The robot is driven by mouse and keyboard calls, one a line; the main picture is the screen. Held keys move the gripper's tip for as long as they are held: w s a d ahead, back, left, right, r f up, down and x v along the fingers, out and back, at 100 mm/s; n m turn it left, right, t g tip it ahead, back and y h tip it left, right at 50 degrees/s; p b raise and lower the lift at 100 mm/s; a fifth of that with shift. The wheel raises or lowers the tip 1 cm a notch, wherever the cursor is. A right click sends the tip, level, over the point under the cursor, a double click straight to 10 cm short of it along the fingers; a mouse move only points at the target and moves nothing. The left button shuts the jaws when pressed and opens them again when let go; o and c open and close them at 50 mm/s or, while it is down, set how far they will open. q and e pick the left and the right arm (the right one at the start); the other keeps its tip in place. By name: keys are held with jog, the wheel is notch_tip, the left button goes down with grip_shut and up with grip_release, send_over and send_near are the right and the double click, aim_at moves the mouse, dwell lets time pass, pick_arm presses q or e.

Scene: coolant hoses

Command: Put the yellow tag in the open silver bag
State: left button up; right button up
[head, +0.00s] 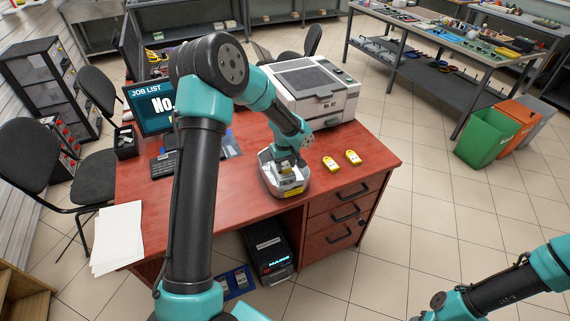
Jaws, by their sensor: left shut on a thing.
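Two yellow tags with white faces, a left one (330,163) and a right one (352,157), lie apart on the red desk, right of a grey open container (269,183). My right gripper is out of view; only part of my right arm shows at the lower right.
A white printer-like machine (312,95) stands behind the container on the red desk (225,205). A monitor (150,105), keyboard and dark cup are at the left, and papers (118,238) at the front left corner. The desk right of the tags is clear.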

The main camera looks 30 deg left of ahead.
aim_at(285, 165)
pick_arm(q)
jog(key=shift+f, duration=0.1)
jog(key=o, duration=1)
notch_tip(285, 165, up, 12)
jog(key=shift+r, duration=0.1)
dwell(0.9)
